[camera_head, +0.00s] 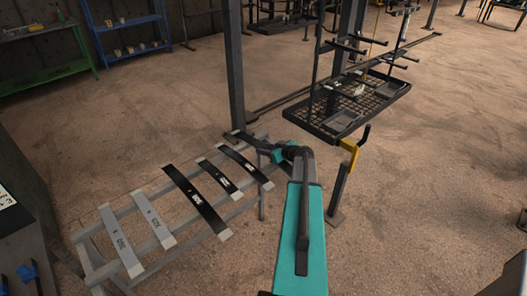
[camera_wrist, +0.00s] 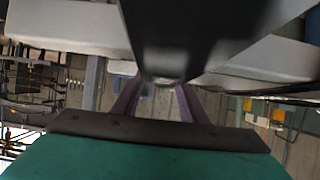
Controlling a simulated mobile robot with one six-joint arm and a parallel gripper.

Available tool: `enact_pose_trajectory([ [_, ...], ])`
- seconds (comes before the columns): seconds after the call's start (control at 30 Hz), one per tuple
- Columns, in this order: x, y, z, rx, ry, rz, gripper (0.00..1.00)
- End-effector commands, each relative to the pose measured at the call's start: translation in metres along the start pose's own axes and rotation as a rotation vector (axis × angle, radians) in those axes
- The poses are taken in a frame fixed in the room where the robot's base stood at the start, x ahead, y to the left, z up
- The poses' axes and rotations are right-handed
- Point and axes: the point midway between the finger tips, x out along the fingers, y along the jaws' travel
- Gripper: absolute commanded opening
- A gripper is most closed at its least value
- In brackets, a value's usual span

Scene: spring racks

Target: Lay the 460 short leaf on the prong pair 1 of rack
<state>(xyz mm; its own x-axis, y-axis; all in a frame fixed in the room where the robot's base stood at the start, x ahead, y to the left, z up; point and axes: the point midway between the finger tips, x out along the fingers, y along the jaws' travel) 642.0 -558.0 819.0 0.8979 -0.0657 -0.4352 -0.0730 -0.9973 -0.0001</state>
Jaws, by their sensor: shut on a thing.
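My gripper (camera_head: 270,150) is past the far right corner of the grey stand, partly hidden by my arm. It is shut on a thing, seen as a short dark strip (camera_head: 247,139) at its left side. In the wrist view a dark, blurred body (camera_wrist: 195,35) fills the top middle, with pale surfaces on both sides; its label cannot be read. The rack (camera_head: 345,105) hangs at the upper right, with a black mesh tray below and dark prongs (camera_head: 345,46) above. Which prongs are pair 1 cannot be told. My gripper is below and left of the rack, apart from it.
Several grey and black leaves lie across the grey stand (camera_head: 100,268), including a black one (camera_head: 246,165) near my gripper. A dark post (camera_head: 234,70) stands behind. A yellow bracket on a dark post (camera_head: 350,150) is right of my arm. The floor at right is clear.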

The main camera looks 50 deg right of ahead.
Motion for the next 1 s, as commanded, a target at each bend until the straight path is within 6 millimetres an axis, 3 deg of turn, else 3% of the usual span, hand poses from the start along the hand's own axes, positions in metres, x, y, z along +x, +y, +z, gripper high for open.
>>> enact_pose_trajectory([
  [0.63,-0.016,0.0,-0.033,-0.001,0.006,0.002,0.0],
  [1.0,-0.041,-0.026,-0.024,0.002,0.005,0.0,0.0],
])
